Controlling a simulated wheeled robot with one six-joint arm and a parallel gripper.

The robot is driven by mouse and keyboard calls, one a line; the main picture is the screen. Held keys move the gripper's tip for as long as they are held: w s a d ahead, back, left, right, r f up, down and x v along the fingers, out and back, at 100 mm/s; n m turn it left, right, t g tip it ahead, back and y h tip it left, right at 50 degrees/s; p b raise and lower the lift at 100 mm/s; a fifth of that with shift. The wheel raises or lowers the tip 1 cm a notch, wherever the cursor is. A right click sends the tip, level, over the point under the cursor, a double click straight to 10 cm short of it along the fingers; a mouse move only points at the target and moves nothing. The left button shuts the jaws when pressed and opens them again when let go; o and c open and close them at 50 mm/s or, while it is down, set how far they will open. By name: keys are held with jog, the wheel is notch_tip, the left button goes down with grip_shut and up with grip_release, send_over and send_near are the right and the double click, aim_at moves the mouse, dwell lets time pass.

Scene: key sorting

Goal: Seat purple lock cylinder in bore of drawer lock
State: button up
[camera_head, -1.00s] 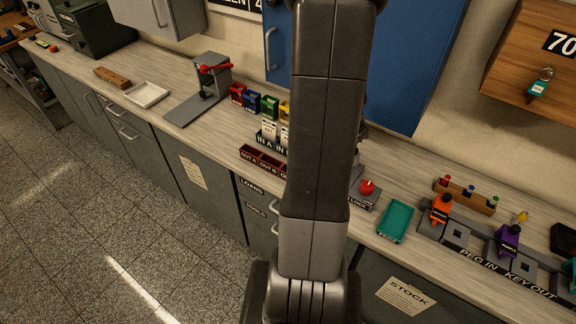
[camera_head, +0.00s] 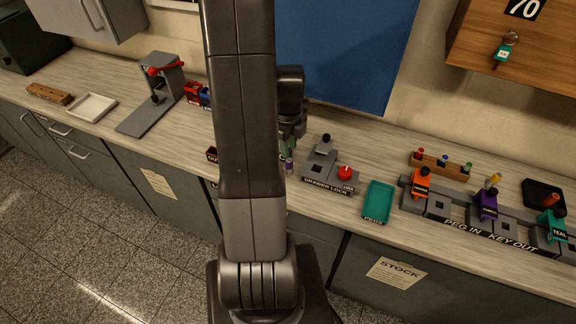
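The drawer lock (camera_head: 328,178) is a grey block on the counter, with a red knob (camera_head: 345,172) on its right and a dark knob standing at its back. My gripper (camera_head: 290,150) is just left of the drawer lock, partly hidden behind my arm. A small purple cylinder (camera_head: 289,166) shows upright at its fingertips, and the gripper appears shut on it. The fingers are small and partly covered. The cylinder is apart from the drawer lock, and I cannot make out the lock's bore clearly.
A teal peg tray (camera_head: 378,202) lies right of the drawer lock. Further right is the peg-and-key rail with an orange (camera_head: 421,185), a purple (camera_head: 487,204) and a teal (camera_head: 551,224) holder. A wooden rack (camera_head: 440,166) stands behind. A red-handled press (camera_head: 160,85) is at left.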

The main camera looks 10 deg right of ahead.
aim_at(289, 160)
jog(key=shift+s+f+p, duration=0.1)
jog(key=shift+f+p, duration=0.55)
jog(key=shift+f, duration=2.7)
jog(key=shift+c, duration=0.5)
grip_shut()
jog(key=shift+r, duration=0.2)
